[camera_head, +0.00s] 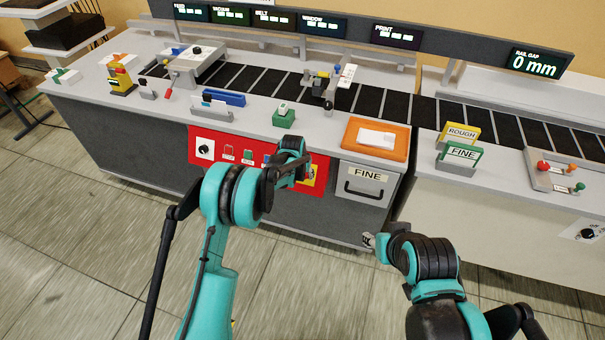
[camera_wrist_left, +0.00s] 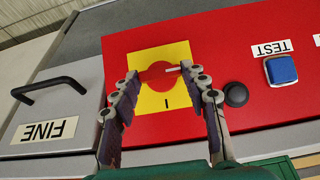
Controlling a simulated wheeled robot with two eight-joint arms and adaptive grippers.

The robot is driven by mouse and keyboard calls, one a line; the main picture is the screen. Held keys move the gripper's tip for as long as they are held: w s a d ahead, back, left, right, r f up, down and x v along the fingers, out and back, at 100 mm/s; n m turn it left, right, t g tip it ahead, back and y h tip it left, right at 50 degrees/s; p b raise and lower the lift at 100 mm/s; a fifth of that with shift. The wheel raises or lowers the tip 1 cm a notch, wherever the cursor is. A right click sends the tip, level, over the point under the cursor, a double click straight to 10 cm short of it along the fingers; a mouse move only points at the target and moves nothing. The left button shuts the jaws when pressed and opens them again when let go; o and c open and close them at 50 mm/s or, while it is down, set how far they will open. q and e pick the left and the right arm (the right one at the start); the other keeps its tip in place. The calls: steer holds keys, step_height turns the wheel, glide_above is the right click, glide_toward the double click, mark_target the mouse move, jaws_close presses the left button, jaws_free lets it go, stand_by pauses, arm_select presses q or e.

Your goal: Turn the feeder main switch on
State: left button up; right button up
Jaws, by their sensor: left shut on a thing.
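The feeder main switch is a red rotary knob (camera_wrist_left: 160,75) on a yellow plate (camera_wrist_left: 165,108), set in the red panel (camera_head: 240,175) on the machine's front. In the left wrist view, which looks upside down, a white mark on the knob points right, and an "I" is printed on the plate below it. My left gripper (camera_wrist_left: 163,82) is shut on the knob, one finger on each side. In the head view my left arm hides most of the switch. My right gripper (camera_head: 372,241) is low in front of the FINE drawer, away from the panel; its fingers are unclear.
Beside the switch are a black round button (camera_wrist_left: 236,94) and a blue TEST button (camera_wrist_left: 281,69). The FINE drawer (camera_head: 366,181) with a black handle is close to the switch. An orange tray (camera_head: 350,146) lies on the counter above. Open floor lies in front.

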arm_select(q)
steer(key=m+y+b, duration=0.1)
steer(key=m, duration=0.1)
steer(key=d+m+t+y+b, duration=0.1)
steer(key=y, duration=0.1)
steer(key=shift+s+f+m+t, duration=0.2)
steer(key=shift+m+t, duration=0.1)
steer(key=shift+m, duration=0.1)
steer(key=m+t+y+b, duration=0.1)
steer(key=m+b, duration=0.1)
steer(key=m+t+y+b, duration=0.1)
steer(key=m+b, duration=0.1)
steer(key=shift+s+d+f+t+y, duration=0.15)
steer(key=shift+s+f+t+y, duration=0.05)
steer(key=shift+f+t+y, duration=0.1)
steer(key=m+t+b, duration=0.1)
steer(key=m+t+y+b, duration=0.1)
steer(key=shift+s+f+m, duration=0.15)
steer(key=shift+m, duration=0.15)
steer(key=shift+s+m+t+y+b, duration=0.1)
steer(key=shift+m+t+y+b, duration=0.2)
steer(key=shift+m+t, duration=0.85)
steer(key=shift+m, duration=0.35)
steer(key=o, duration=1.2)
steer(key=shift+f, duration=0.1)
steer(key=shift+c, duration=0.2)
